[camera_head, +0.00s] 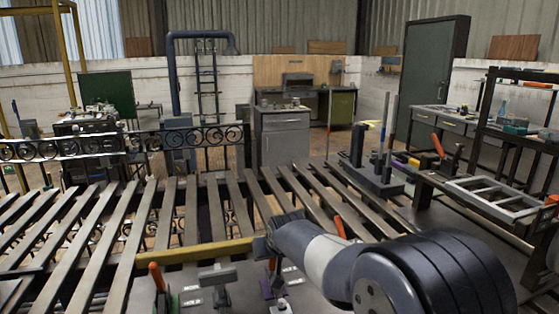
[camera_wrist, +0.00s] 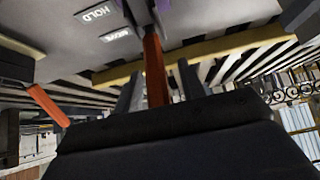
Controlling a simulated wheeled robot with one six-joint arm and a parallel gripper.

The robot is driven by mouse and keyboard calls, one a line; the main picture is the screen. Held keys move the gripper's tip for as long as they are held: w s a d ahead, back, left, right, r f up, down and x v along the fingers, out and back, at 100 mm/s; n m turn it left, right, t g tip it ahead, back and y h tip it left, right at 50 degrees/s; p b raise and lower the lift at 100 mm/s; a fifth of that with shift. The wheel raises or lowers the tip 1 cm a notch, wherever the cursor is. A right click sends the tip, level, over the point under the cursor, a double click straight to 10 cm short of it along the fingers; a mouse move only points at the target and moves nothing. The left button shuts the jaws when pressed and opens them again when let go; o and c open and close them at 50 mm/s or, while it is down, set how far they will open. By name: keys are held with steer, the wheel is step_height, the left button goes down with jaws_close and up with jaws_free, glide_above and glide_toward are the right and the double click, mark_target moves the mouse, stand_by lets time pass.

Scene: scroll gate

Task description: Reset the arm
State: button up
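My gripper (camera_wrist: 157,85) is low at the front centre, mostly hidden by my arm in the head view. In the wrist view, its two fingers stand apart on either side of an orange lever handle (camera_wrist: 155,72), with small gaps showing. Another orange lever (camera_head: 157,277) stands to the left, and part of one (camera_head: 340,227) shows behind my arm. A yellow bar (camera_head: 195,252) crosses under the slats.
A label plate reading HOLD (camera_wrist: 96,13) is on the grey surface near the handle. Upright posts on a dark base (camera_head: 375,175) stand right of the bars. A side bench (camera_head: 500,200) with a tray is at right. A grey cabinet (camera_head: 285,140) stands at the back.

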steer(key=shift+w+a+r+g+p, duration=0.15)
steer(key=shift+w+g+p, duration=0.3)
steer(key=shift+p, duration=1.1)
steer(key=shift+g+p, duration=0.35)
steer(key=shift+p, duration=0.15)
